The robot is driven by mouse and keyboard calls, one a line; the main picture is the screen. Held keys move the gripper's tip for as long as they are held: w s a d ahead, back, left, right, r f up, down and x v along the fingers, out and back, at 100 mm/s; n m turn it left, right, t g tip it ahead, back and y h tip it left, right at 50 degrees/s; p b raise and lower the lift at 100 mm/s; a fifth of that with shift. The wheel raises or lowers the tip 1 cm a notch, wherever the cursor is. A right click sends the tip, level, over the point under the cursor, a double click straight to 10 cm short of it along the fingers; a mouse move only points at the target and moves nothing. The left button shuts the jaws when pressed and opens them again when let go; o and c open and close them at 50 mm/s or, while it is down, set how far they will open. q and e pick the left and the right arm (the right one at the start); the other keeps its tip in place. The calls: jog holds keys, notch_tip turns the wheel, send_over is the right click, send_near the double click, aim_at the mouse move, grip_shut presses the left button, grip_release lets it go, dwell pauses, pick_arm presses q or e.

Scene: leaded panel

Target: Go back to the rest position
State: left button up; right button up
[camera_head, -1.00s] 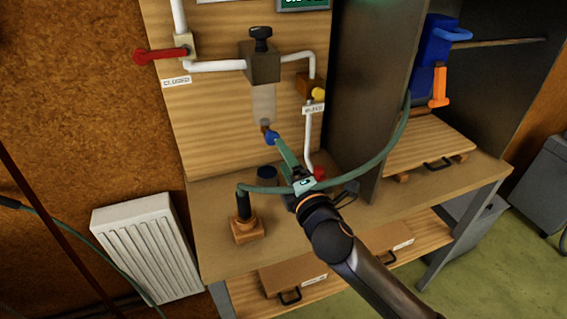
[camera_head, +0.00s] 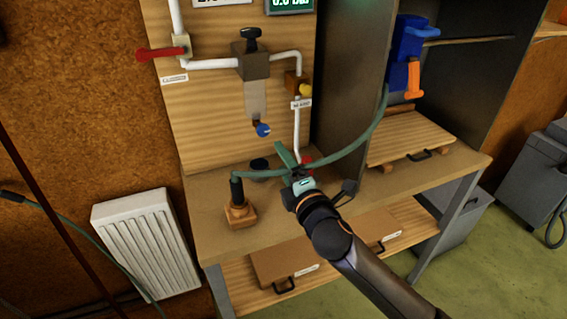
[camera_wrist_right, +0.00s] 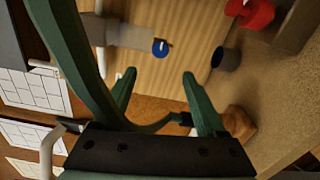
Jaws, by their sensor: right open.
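My right gripper (camera_head: 289,157) is open and empty in the head view, in front of the wooden panel (camera_head: 205,120) and above the bench. Its two green fingers stand apart in the right wrist view (camera_wrist_right: 159,80), with nothing between them. A blue knob (camera_head: 263,130) under the grey valve block (camera_head: 252,62) is a little up and left of the fingers, apart from them. The knob also shows ahead of the fingers in the right wrist view (camera_wrist_right: 160,48). My left gripper is not in view.
A green hose (camera_head: 350,150) runs behind my right gripper, from a black fitting on a wooden block (camera_head: 238,216) to a blue device (camera_head: 404,55). A dark cup (camera_head: 259,164) and a partly hidden red part (camera_head: 307,161) are close by. A red-handled valve (camera_head: 162,53) is upper left.

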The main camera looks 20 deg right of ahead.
jog(key=s+a+f+m+g, duration=0.15)
jog(key=s+f+m, duration=0.3)
jog(key=f, duration=0.45)
jog(key=s+f+m+g, duration=0.3)
jog(key=s+f, duration=0.2)
jog(key=f, duration=0.5)
jog(key=s+f+m+g, duration=0.2)
jog(key=s+f+m, duration=0.3)
jog(key=s, duration=0.4)
jog(key=s+f+m+g+y, duration=0.1)
jog(key=s+f+m+g, duration=0.1)
jog(key=s+f+m, duration=0.3)
jog(key=s+f, duration=0.3)
jog(key=s, duration=0.1)
jog(key=shift+f, duration=0.15)
jog(key=shift+a+m, duration=0.1)
jog(key=shift+m, duration=0.15)
